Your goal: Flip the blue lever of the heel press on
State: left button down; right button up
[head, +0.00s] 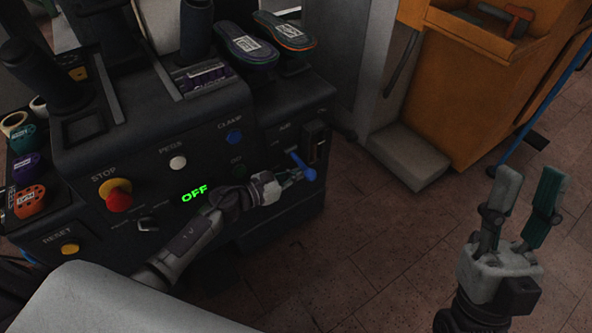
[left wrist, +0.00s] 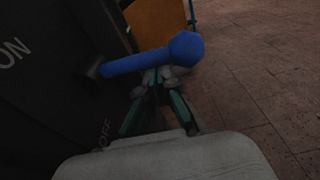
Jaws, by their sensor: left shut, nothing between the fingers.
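The blue lever (head: 303,167) sticks out from the right part of the dark heel press (head: 150,130). A green display on the press reads OFF. My left gripper (head: 292,178) is shut and empty, with its fingertips right at the lever, just below it. In the left wrist view the lever (left wrist: 150,57) runs across above the fingertips (left wrist: 158,75), its round knob to the right. ON is lettered above and OFF below on the panel there. I cannot tell whether the fingertips touch the lever. My right gripper (head: 525,215) is open and empty above the floor at right, away from the press.
Two shoe soles (head: 265,42) lie on top. An orange cabinet (head: 470,85) stands at the back right. The tiled floor (head: 370,240) between is clear.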

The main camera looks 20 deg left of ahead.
aim_at(298, 163)
pick_arm(q)
notch_tip(298, 163, up, 2)
jog(key=shift+d+r+n+h+p, duration=0.15)
jog(key=shift+n+h+p, duration=0.15)
jog(key=shift+n+p, duration=0.8)
jog(key=shift+r+n+p, duration=0.7)
jog(key=shift+r+n, duration=0.35)
jog(key=shift+n, duration=0.25)
pick_arm(e)
jog(key=w+f+g+h, duration=0.3)
jog(key=w+f+g, duration=0.6)
jog(key=f+g, duration=0.2)
jog(key=shift+w+a+f+h, duration=0.25)
jog(key=shift+f+h, duration=0.15)
jog(key=shift+f, duration=0.65)
pick_arm(q)
jog(key=shift+a, duration=0.25)
pick_arm(e)
jog(key=shift+s, duration=0.1)
